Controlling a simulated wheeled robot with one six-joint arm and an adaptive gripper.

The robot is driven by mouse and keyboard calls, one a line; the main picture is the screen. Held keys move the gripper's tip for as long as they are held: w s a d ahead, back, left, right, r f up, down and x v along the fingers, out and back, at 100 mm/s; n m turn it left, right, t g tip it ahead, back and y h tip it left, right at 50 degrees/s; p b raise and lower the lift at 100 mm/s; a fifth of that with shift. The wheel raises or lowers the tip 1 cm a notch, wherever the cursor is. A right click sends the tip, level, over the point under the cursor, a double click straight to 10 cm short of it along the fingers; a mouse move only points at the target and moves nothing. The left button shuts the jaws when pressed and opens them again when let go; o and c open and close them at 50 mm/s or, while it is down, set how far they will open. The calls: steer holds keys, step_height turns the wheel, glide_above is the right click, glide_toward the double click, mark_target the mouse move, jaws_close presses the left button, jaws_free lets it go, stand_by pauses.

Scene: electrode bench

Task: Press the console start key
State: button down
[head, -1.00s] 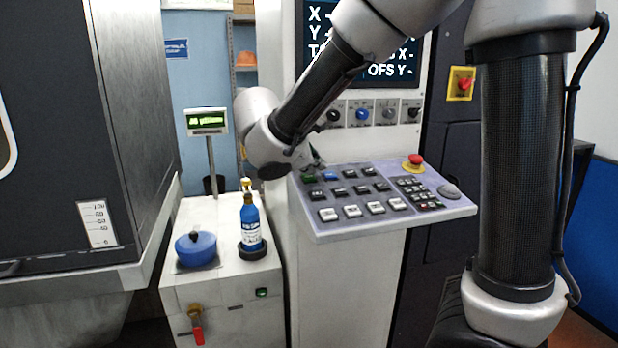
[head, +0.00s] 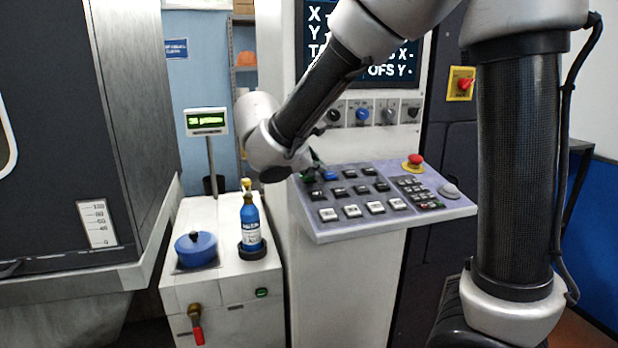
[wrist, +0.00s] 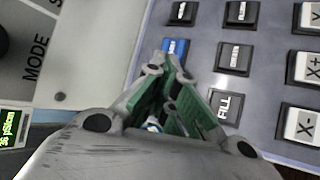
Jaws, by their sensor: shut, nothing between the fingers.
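The console panel (head: 360,228) is a sloped grey-violet plate with rows of keys. A green key (head: 308,178) sits at the far left of its back row, beside a blue key (head: 331,175); I cannot read a start label on it. My gripper (head: 317,163) is shut and empty, its fingertips pointing down close over the green key.
A red emergency button (head: 415,160) stands at the panel's back right. Knobs (head: 362,114) line the face behind the panel. A blue bottle (head: 250,222) and a blue-lidded pot (head: 196,248) stand on the white cabinet at left. A dark machine (head: 70,130) fills the far left.

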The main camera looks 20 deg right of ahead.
mark_target(315, 186)
steer(key=shift+r, duration=0.1)
steer(key=shift+s+r, duration=0.2)
steer(key=shift+r, duration=0.45)
steer(key=shift+s+r, duration=0.25)
steer(key=shift+r, duration=1)
steer(key=shift+s+r, duration=0.25)
steer(key=shift+r, duration=0.95)
steer(key=s+d+f+m+g+y, duration=0.2)
steer(key=s+d+m+g, duration=0.3)
steer(key=s+d, duration=0.6)
steer(key=s+d+f+m+t+y, duration=0.1)
steer(key=s+f+m+y, duration=0.1)
steer(key=s+m, duration=0.3)
steer(key=s+d+f+m+y, duration=0.2)
steer(key=s+m, duration=0.3)
steer(key=s, duration=0.4)
steer(key=shift+f+t+y, duration=0.35)
steer(key=shift+t+y, duration=0.05)
steer(key=shift+y, duration=0.5)
